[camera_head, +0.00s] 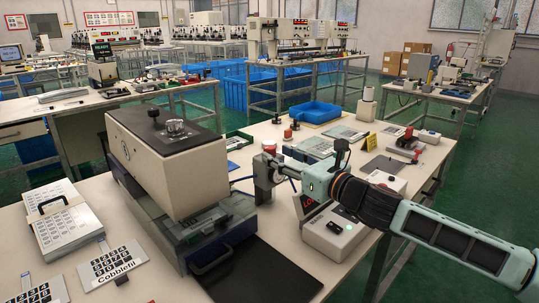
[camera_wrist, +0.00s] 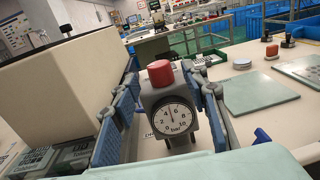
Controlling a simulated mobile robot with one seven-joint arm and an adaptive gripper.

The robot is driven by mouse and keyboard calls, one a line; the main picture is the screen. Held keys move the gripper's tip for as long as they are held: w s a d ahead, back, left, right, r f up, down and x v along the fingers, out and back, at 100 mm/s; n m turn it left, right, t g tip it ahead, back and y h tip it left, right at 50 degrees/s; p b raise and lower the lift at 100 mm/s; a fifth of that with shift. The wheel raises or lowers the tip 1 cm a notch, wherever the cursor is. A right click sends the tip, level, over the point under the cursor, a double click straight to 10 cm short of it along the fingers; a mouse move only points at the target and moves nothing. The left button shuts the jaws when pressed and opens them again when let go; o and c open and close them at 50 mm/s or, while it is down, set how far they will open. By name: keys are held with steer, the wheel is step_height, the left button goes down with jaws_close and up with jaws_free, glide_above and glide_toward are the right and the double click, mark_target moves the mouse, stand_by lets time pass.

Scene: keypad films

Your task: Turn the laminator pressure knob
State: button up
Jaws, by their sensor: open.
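The red pressure knob (camera_wrist: 160,73) sits on top of a grey regulator with a round bar gauge (camera_wrist: 171,117) below it. In the head view the red knob (camera_head: 269,146) shows small, right of the laminator (camera_head: 170,165), a cream box with a dark top. My gripper (camera_wrist: 165,80) is open, with one blue-padded finger left of the regulator and one right of it. The knob stands between the fingertips, with visible gaps. In the head view my gripper (camera_head: 277,168) reaches in from the right and partly hides the regulator.
A black knob (camera_head: 176,126) stands on the laminator's dark top. A green mat (camera_wrist: 258,92) lies right of the gripper. A black plate (camera_head: 262,272) lies at the front.

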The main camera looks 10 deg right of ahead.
mark_target(274, 153)
steer(key=shift+b+x, duration=0.35)
steer(key=shift+x, duration=1.85)
steer(key=shift+c, duration=0.5)
jaws_close()
